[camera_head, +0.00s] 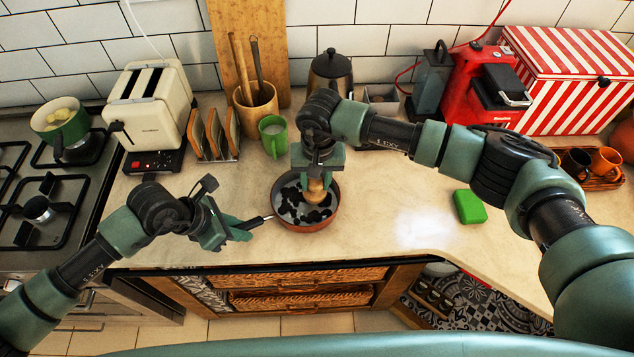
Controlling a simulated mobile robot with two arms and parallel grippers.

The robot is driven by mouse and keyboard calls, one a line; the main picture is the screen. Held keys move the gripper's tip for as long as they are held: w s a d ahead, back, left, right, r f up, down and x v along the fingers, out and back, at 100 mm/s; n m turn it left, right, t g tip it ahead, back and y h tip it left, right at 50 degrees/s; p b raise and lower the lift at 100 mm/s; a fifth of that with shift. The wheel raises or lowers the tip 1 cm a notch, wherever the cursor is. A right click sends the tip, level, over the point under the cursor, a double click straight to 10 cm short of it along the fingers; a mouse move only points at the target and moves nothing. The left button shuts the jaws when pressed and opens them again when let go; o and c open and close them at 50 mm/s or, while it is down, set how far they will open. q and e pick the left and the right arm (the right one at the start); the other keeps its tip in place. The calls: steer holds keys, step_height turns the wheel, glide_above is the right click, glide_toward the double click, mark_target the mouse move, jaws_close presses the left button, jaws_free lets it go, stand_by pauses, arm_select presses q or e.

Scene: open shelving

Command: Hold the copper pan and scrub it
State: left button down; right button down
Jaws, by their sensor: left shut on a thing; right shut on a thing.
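The copper pan (291,223) sits on the counter near its front edge, with dark stains on its pale inside. Its dark handle (262,218) points left. My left gripper (246,228) is shut on the pan's handle. My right gripper (318,176) comes from above and is shut on a wooden scrubbing brush (316,192).
A green sponge (469,206) lies on the counter to the right. Behind the pan stand a green mug (272,136), a utensil pot (256,108) and a kettle (331,70). A toaster (150,100) and stove (40,205) are at left. The counter between pan and sponge is clear.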

steer(key=shift+a, duration=0.1)
